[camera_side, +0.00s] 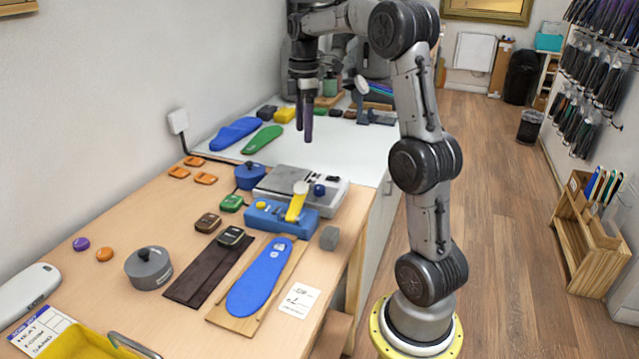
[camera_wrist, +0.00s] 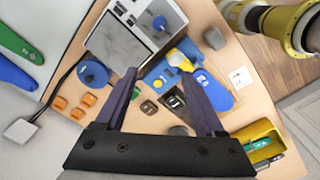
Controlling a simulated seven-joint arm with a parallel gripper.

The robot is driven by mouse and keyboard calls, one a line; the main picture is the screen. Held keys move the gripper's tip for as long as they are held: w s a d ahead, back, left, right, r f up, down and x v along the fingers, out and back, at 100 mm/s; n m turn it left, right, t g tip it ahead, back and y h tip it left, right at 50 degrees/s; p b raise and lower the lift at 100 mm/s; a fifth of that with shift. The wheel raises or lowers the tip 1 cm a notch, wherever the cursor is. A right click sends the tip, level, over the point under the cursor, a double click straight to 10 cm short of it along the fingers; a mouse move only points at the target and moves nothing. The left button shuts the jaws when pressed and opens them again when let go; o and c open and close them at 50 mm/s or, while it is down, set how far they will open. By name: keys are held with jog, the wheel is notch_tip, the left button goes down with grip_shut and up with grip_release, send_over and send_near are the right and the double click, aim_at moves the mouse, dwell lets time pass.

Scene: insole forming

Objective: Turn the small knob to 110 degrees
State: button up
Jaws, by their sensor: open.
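A blue knob (camera_side: 319,190) stands on the right part of the grey flat-plate machine (camera_side: 283,182). My gripper (camera_side: 303,138) hangs fingers down above the white counter, behind the machine in the side view. Its two dark purple fingers are apart and empty in the wrist view (camera_wrist: 158,70). They touch nothing that I can see.
A blue lidded pot (camera_side: 249,177) stands left of the machine. A blue tool with a yellow lever (camera_side: 297,203) stands in front of it. A blue insole (camera_side: 259,277) lies on a wooden board. A grey pot (camera_side: 148,268) and a yellow tray (camera_side: 85,343) are nearer.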

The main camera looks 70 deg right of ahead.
jog(key=m, duration=0.1)
send_near(320, 187)
jog(key=shift+g+y, duration=0.3)
jog(key=shift+g, duration=0.1)
jog(key=f, duration=0.9)
jog(key=shift+w+d, duration=0.2)
jog(key=shift+w, duration=0.05)
jog(key=shift+r, duration=0.1)
grip_shut()
